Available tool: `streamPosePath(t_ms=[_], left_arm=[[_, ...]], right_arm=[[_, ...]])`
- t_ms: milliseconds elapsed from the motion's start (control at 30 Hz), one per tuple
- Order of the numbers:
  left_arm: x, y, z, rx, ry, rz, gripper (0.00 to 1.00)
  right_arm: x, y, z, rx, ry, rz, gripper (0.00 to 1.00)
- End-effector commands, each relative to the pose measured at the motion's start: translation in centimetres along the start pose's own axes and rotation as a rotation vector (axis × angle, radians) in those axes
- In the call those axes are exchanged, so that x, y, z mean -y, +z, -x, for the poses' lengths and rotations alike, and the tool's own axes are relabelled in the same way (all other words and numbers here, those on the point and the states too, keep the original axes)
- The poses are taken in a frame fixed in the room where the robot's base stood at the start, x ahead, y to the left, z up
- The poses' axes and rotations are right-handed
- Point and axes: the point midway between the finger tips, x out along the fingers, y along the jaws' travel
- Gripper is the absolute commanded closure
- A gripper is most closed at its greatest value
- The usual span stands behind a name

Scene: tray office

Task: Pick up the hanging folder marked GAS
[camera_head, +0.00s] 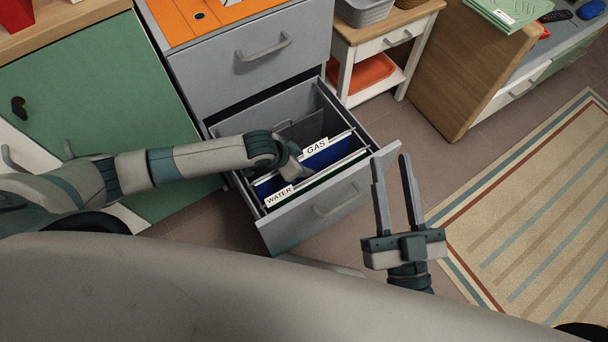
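The folder marked GAS (328,155) is blue with a white tab and hangs in the open lower drawer (338,203) of a grey cabinet. A folder with a white WATER tab (279,197) hangs in front of it. My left gripper (293,168) reaches into the drawer from the left, close beside the GAS tab and over the blue folder. Its fingers are too small and partly hidden, so I cannot tell whether they grip the folder. My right gripper (391,182) is open and empty, to the right of the drawer's front.
A dark grey divider (303,128) stands behind the folders. The closed upper drawer (262,55) is above. A green cabinet (90,90) stands left and a small side table (385,40) right. A striped rug (545,215) covers the right floor.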

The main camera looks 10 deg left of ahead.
Motion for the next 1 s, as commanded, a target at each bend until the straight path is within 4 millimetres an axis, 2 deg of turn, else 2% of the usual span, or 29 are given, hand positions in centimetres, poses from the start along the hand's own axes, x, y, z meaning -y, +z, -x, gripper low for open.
streamPosePath(t_ms=[200,600,667,767,1000], left_arm=[[0.02,0.05,-0.50,0.001,-0.001,0.000,0.64],[0.01,0.05,-0.47,0.001,0.000,0.000,0.64],[0.01,0.05,-0.47,0.001,0.000,0.000,0.76],[0.01,0.05,-0.47,0.001,0.000,0.000,1.00],[0.01,0.06,-0.47,0.001,0.000,0.000,1.00]], right_arm=[[0.18,-0.67,0.08,-0.036,-0.003,0.001,0.69],[0.17,-0.65,0.06,-0.034,-0.003,0.001,0.69],[0.17,-0.65,0.06,-0.034,-0.003,0.001,0.69],[0.17,-0.65,0.06,-0.034,-0.003,0.001,0.69],[0.16,-0.65,0.06,-0.034,-0.003,0.001,0.69]])
